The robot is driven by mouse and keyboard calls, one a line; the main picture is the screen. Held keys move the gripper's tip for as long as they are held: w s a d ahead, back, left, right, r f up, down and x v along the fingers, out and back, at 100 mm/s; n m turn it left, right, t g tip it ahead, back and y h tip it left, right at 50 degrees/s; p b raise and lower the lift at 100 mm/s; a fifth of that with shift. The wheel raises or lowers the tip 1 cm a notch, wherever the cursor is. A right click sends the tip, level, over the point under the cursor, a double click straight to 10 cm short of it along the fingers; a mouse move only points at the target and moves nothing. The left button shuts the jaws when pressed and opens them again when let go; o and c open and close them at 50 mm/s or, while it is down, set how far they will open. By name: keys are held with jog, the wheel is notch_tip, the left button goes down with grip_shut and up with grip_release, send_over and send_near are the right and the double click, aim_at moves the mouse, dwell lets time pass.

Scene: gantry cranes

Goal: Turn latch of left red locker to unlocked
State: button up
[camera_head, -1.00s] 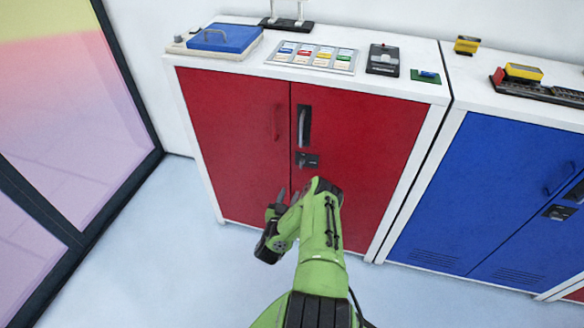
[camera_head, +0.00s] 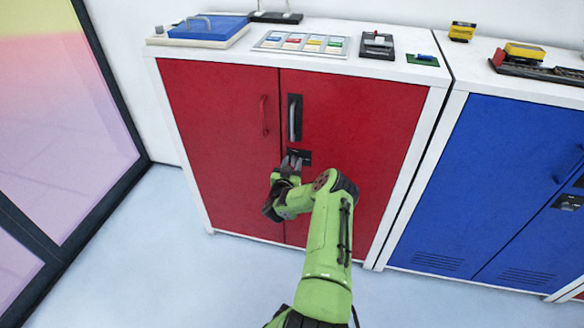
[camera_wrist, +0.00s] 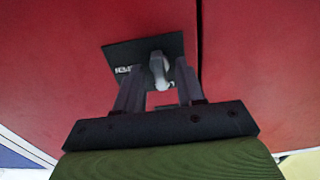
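The left red locker (camera_head: 222,125) has two shut red doors in a white frame. Its latch is a grey knob (camera_wrist: 158,68) on a dark plate (camera_wrist: 118,56) near the door seam, below a dark recessed handle (camera_head: 295,118). In the head view my gripper (camera_head: 291,163) is at the latch plate and partly covers it. In the wrist view my gripper (camera_wrist: 160,88) is open, with one finger on each side of the knob and gaps visible between. The plate's lettering is too blurred to read.
A blue locker (camera_head: 500,170) stands to the right. The white top carries a blue-lidded case (camera_head: 208,28), a tray of coloured cards (camera_head: 302,42) and a black device (camera_head: 377,45). A dark-framed glass panel (camera_head: 70,110) is on the left. The floor in front is clear.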

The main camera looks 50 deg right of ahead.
grip_shut()
jog(key=shift+m, duration=0.3)
jog(key=m+p, duration=0.2)
jog(key=m, duration=0.1)
jog(key=shift+m, duration=0.3)
jog(key=m, duration=0.4)
jog(key=shift+s+m, duration=0.15)
jog(key=shift+m, duration=0.15)
jog(key=m, duration=0.4)
jog(key=shift+f, duration=0.15)
jog(key=shift+m, duration=2.5)
